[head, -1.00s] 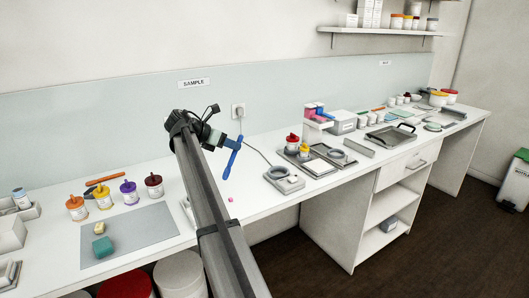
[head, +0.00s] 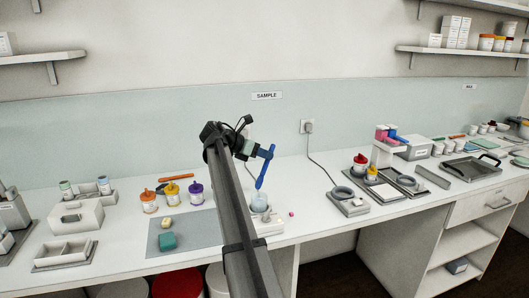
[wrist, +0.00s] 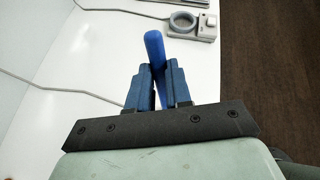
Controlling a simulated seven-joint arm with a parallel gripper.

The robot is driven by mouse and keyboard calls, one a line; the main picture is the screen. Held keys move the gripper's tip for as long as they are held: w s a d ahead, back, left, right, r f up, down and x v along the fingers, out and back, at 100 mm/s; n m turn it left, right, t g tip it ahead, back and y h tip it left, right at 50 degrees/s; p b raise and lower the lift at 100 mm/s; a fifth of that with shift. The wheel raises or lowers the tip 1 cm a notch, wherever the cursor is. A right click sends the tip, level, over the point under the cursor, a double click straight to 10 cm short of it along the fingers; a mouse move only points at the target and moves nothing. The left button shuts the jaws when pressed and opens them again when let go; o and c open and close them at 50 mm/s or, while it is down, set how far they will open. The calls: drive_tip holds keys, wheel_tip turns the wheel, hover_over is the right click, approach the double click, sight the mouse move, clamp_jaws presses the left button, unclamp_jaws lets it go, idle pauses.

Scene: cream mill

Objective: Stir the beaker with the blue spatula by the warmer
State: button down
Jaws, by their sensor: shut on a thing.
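My gripper (head: 259,151) is shut on the blue spatula (head: 264,172) at its upper part. The spatula hangs steeply, tilted a little, with its lower end at or just above the mouth of the beaker (head: 259,204); I cannot tell whether the tip is inside. The beaker is clear with pale blue contents and stands on or beside a white device (head: 270,226), partly hidden by my arm. In the wrist view the blue spatula (wrist: 155,48) rises between the fingers of my gripper (wrist: 157,75); the beaker is not seen there.
A white device with a grey ring (head: 349,201) stands to the right, its cord running to the wall socket. A small pink piece (head: 291,213) lies between. Left are a grey mat (head: 185,222) with a yellow and a teal block, and several lidded jars.

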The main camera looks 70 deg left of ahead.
sight(264, 172)
drive_tip(key=shift+f, duration=3.6)
drive_tip(key=shift+a, duration=0.15)
